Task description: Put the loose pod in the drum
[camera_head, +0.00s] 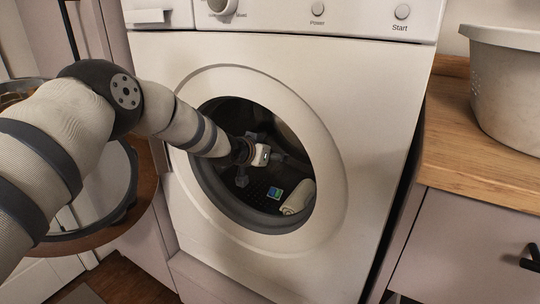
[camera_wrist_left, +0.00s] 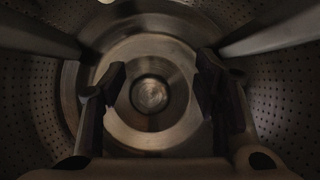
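The washing machine's drum (camera_head: 233,108) is open to the front, and my left arm reaches in through its round opening. My left gripper (camera_head: 268,165) is inside the drum. In the left wrist view its two fingers (camera_wrist_left: 155,88) stand apart with nothing between them, facing the drum's metal back wall. A small blue and green pod (camera_head: 275,193) lies at the bottom of the drum, below and apart from the gripper. A whitish item with a green mark (camera_head: 297,198) lies right beside it. My right gripper is not in view.
The round washer door (camera_head: 133,205) stands open at the left, under my left arm. The white rim (camera_head: 335,165) surrounds the opening closely. A wooden counter (camera_head: 480,160) with a grey perforated basin (camera_head: 505,85) is at the right.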

